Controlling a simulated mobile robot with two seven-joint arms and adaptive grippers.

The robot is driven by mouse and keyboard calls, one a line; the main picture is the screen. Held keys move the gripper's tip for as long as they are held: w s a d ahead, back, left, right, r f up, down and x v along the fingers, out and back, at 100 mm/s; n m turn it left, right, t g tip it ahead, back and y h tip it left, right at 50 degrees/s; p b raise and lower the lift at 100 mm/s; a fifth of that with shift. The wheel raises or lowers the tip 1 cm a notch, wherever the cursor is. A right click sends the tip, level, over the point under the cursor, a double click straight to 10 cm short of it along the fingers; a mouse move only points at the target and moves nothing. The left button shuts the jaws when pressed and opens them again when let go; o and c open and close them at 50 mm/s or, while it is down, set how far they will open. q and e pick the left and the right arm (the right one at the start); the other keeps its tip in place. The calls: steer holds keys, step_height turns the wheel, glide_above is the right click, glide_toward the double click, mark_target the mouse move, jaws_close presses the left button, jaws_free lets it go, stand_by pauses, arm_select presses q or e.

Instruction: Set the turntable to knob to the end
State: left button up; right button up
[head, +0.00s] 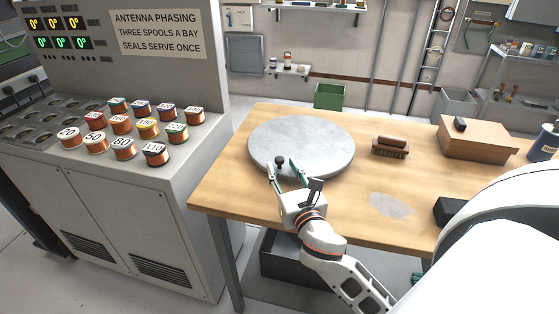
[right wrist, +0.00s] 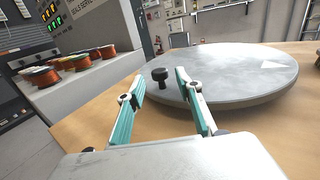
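The turntable (head: 318,140) is a round grey disc on the wooden table; it also shows in the right wrist view (right wrist: 240,75). Its small black knob (head: 280,160) stands upright near the disc's front left rim. In the right wrist view the knob (right wrist: 160,77) is beyond the gripper, in line with the gap between the fingers. My right gripper (head: 283,170) is open, its two teal-padded fingers apart with nothing between them; it also shows in the right wrist view (right wrist: 155,85). The fingertips are close to the knob. My left gripper is not in view.
A brush (head: 391,147) and a cardboard box (head: 474,138) are on the table to the right of the disc. A grey console (head: 120,215) with several numbered copper spools (head: 122,148) stands on the left. A green bin (head: 330,96) is behind the table.

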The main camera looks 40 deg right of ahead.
mark_target(281, 165)
steer(key=shift+x, duration=1.8)
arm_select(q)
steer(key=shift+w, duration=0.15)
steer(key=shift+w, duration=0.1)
arm_select(e)
jaws_close()
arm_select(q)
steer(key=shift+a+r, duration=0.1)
arm_select(e)
steer(key=shift+w, duration=0.15)
